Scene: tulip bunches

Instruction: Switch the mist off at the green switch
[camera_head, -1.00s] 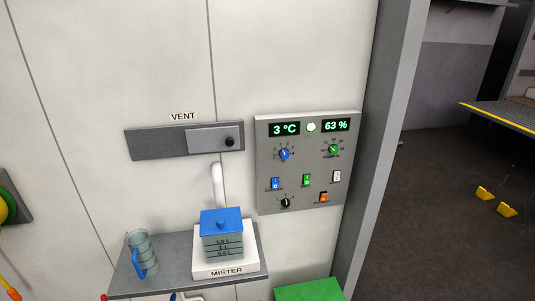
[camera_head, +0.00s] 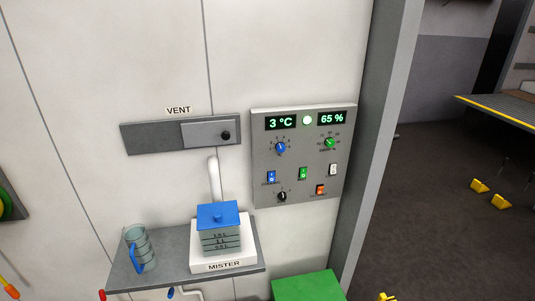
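The green switch (camera_head: 303,173) sits in the middle row of the grey control panel (camera_head: 262,192) on the wall, between a blue switch (camera_head: 271,175) and a white switch (camera_head: 333,169). It is too small to tell its position for sure. The panel displays read 3 °C (camera_head: 281,123) and 65 % (camera_head: 332,118), with a lit white-green lamp (camera_head: 307,120) between them. The mister (camera_head: 224,266), a white base with a blue-lidded clear tank (camera_head: 220,238), stands on the shelf below left. Neither of my grippers is in view.
A grey shelf (camera_head: 180,255) holds a clear jug with a blue handle (camera_head: 138,248). A vent slide (camera_head: 208,134) is on the wall. A green box top (camera_head: 305,286) is below the panel. A grey door post (camera_head: 377,130) stands right, with open floor beyond.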

